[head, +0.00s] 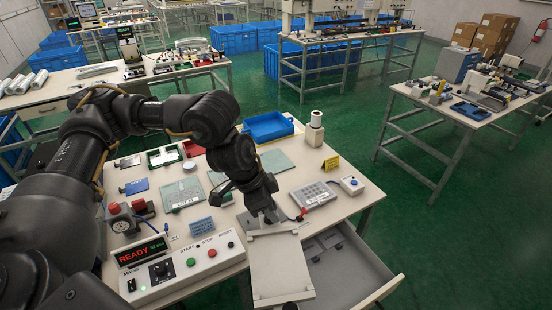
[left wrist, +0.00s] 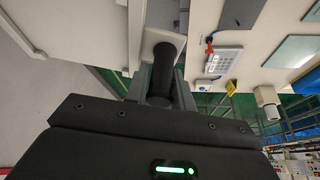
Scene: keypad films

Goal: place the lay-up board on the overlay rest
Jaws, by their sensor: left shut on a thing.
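The lay-up board (head: 281,268) is a pale flat rectangular plate. It hangs over the table's front edge and partly over the open drawer. I cannot tell for sure which thing is the overlay rest. My right gripper is not seen.
An open drawer (head: 385,290) with grey compartments is right of the board. A keypad (head: 313,194) lies behind it. A control box (head: 185,265) with buttons and a READY display is to the left. A blue tray (head: 268,127) and a white dispenser (head: 314,130) stand at the back.

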